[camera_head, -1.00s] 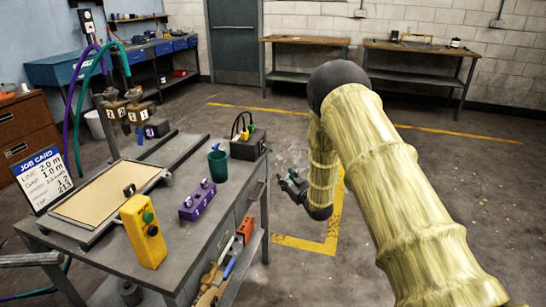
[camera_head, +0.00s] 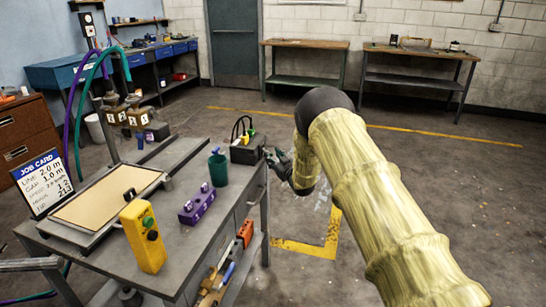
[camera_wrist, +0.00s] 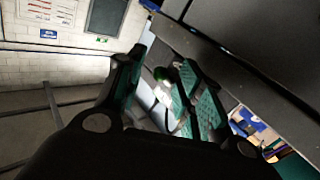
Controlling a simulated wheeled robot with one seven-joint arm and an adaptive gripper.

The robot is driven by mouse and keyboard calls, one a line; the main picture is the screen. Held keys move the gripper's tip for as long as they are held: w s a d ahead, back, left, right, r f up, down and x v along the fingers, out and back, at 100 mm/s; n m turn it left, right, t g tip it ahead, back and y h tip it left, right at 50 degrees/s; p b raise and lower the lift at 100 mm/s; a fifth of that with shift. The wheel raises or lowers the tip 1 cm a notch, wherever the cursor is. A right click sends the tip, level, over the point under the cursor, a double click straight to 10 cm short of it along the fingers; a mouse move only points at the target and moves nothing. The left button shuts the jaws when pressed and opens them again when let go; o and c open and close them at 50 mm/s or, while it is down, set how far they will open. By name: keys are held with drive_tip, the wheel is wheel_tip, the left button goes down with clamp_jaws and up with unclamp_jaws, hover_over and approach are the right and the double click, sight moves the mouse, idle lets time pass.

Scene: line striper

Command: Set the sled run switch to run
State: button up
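I cannot tell which control is the sled run switch. A purple box (camera_head: 197,206) with small purple knobs or levers stands on the grey workbench (camera_head: 190,250). A yellow control box (camera_head: 143,238) with a green and a dark button stands to its left. A black box (camera_head: 247,149) with yellow and green parts and black cables on top sits at the bench's far right corner. My gripper (camera_head: 276,160) is just right of that corner, close to the black box. In the wrist view my gripper (camera_wrist: 162,60) has its two dark green-padded fingers spread, with nothing seen held.
A sled with a tan panel (camera_head: 105,198) and a job card (camera_head: 43,184) are on the left. Tools lie on the lower shelf (camera_head: 222,277). The floor to the right is open.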

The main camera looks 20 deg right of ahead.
drive_tip(key=shift+w+a, duration=0.1)
drive_tip(key=shift+w, duration=0.35)
clamp_jaws()
drive_tip(key=shift+r, duration=0.1)
